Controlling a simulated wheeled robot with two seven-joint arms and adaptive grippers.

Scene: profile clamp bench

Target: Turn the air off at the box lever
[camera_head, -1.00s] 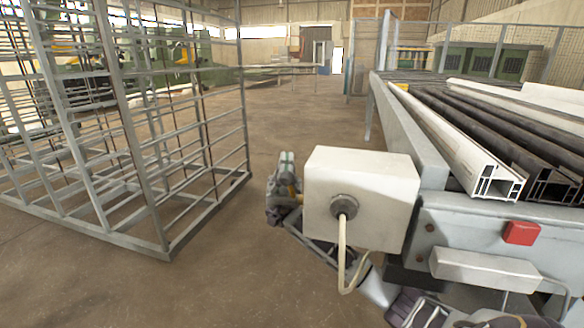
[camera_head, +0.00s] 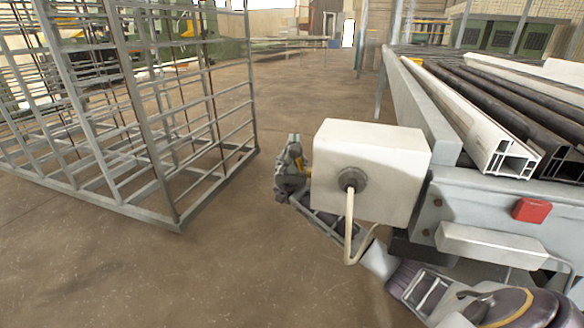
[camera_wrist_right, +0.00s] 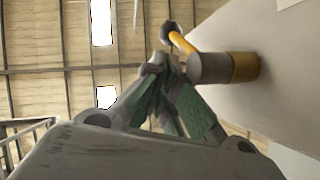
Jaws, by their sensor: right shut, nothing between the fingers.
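The pale box (camera_head: 372,172) is fixed at the bench's near left corner, with a round dark fitting and a cable on its near face. Its lever (camera_wrist_right: 183,43) is a short yellow arm with a dark knob, on a grey and yellow stub (camera_wrist_right: 222,68) on the box's side. In the head view the lever is mostly hidden by my gripper and the box. My right gripper (camera_head: 294,146) is at the box's left side. In the right wrist view its green-padded fingertips (camera_wrist_right: 164,66) are together, empty, close beside the lever; contact is unclear. My left gripper is out of view.
The bench (camera_head: 400,95) carries long white and dark profiles (camera_head: 485,130). A red block (camera_head: 532,210) and a pale bar (camera_head: 490,243) are on its near end. A wire cage rack (camera_head: 150,215) stands at left. Floor between rack and box is open.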

